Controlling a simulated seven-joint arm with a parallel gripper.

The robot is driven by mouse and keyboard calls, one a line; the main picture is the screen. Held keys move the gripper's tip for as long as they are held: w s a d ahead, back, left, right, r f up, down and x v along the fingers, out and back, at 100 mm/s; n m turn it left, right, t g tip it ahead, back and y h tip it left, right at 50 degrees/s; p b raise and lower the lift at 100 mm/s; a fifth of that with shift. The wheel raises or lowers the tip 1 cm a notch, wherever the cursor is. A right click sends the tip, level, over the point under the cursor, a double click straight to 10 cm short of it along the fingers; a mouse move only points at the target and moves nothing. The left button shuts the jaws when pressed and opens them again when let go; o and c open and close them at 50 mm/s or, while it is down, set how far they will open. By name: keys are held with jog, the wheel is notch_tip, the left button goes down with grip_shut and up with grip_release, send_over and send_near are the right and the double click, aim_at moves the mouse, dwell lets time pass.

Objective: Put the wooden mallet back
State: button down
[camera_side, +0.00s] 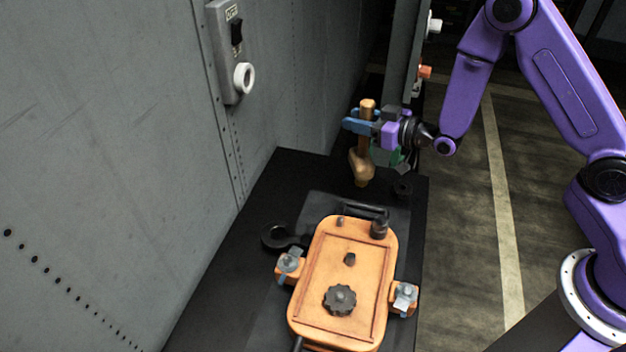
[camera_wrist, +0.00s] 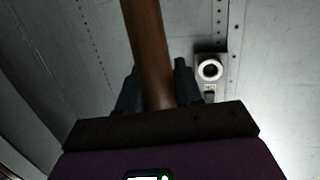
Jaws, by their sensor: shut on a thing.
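The wooden mallet (camera_side: 363,166) hangs upright in the side view, with its head down and its handle up. My gripper (camera_side: 358,124) is shut on the handle, above the head and near the far end of the black bench. In the wrist view the brown mallet handle (camera_wrist: 147,50) runs between the two dark fingers of my gripper (camera_wrist: 156,88). The mallet's head is out of the wrist view. I cannot tell from the side view whether the head touches anything beneath it.
An orange box with a dark knob (camera_side: 340,300) sits on the black bench (camera_side: 225,290). A black ring-shaped part (camera_side: 276,237) lies left of it. A grey switch box (camera_side: 228,50) with a white ring (camera_side: 244,77) is on the riveted wall. A grey post (camera_side: 400,60) stands behind my gripper.

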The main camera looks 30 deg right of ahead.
jog(key=w+a+f, duration=0.2)
jog(key=w+f, duration=0.4)
jog(key=w, duration=0.1)
jog(key=w+a+f+m+h, duration=0.1)
jog(key=w+a+f, duration=0.2)
jog(key=w+f, duration=0.3)
jog(key=shift+w+a+f+t, duration=0.3)
jog(key=shift+w+f, duration=0.05)
jog(key=shift+w, duration=0.25)
jog(key=shift+f, duration=0.15)
jog(key=c, duration=0.7)
grip_release()
jog(key=shift+c, duration=0.2)
